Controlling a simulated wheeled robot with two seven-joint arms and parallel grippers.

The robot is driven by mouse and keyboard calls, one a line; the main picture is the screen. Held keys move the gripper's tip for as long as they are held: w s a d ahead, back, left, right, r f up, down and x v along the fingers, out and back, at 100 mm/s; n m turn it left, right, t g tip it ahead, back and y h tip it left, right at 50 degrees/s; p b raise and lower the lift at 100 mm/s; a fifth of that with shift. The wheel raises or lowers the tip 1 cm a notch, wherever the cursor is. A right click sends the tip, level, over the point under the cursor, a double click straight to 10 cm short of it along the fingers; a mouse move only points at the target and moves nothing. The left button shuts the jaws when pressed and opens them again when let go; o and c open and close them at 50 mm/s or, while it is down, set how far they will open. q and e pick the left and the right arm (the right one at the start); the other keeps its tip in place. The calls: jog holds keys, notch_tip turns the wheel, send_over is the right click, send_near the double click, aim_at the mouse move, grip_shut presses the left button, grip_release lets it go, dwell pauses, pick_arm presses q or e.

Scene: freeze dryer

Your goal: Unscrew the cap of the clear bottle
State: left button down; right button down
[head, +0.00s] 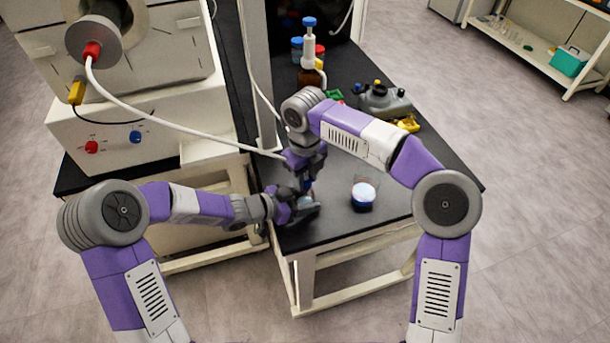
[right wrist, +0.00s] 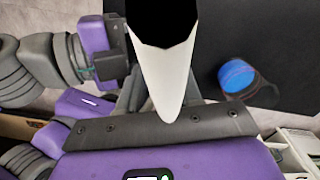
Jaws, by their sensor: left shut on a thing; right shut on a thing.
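The clear bottle (head: 305,201) is at the front left of the black table in the head view, mostly hidden by my grippers. My left gripper (head: 303,209) comes in from the left, low over the tabletop, and is shut around the bottle's body. My right gripper (head: 308,182) points down from directly above and is shut on the bottle's cap, which is almost wholly covered. I cannot tell whether the cap is still seated on the neck. In the right wrist view neither bottle nor cap can be made out clearly.
Behind are a brown dispenser bottle (head: 310,75) and a grey device (head: 383,102). A white hose (head: 180,127) runs from the machine at left towards my right gripper.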

jog(key=shift+r, duration=0.2)
dwell(0.5)
jog(key=shift+r, duration=0.95)
jog(key=shift+r, duration=2)
pick_arm(q)
jog(key=shift+c, duration=1.4)
grip_release()
jog(key=shift+a, duration=0.1)
